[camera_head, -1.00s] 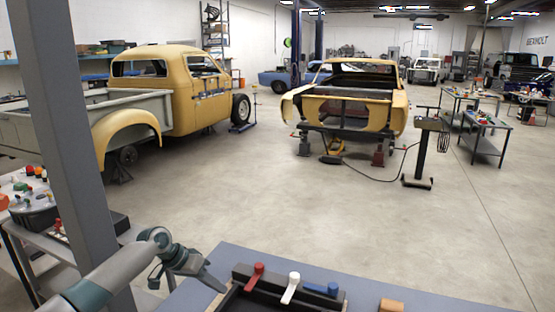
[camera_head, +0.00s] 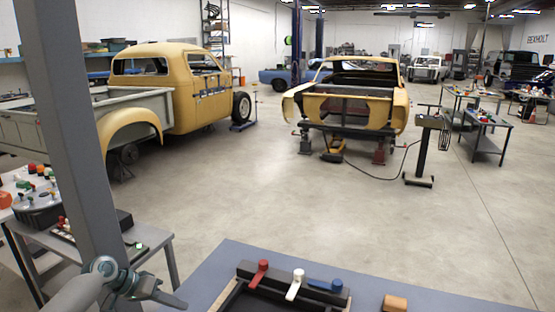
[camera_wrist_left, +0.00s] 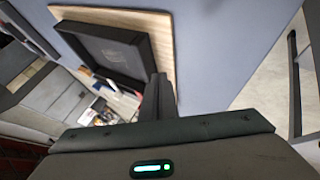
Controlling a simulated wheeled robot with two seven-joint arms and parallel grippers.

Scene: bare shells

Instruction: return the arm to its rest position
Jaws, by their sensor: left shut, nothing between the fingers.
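My left gripper (camera_head: 172,299) is at the lower left in the head view, beside the left edge of the blue-grey table (camera_head: 225,262). It is shut and empty, and apart from the things on the table. In the left wrist view its closed dark fingers (camera_wrist_left: 159,92) point toward the table top (camera_wrist_left: 225,40) and a black tray on a wooden board (camera_wrist_left: 172,50). My right gripper is not in view.
A black rack with red, white and blue handles (camera_head: 296,285) stands on the table, with a tan block (camera_head: 395,303) to its right. A grey post (camera_head: 75,140) rises close to my left arm. A side bench (camera_head: 150,238) stands behind it. The floor beyond is open.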

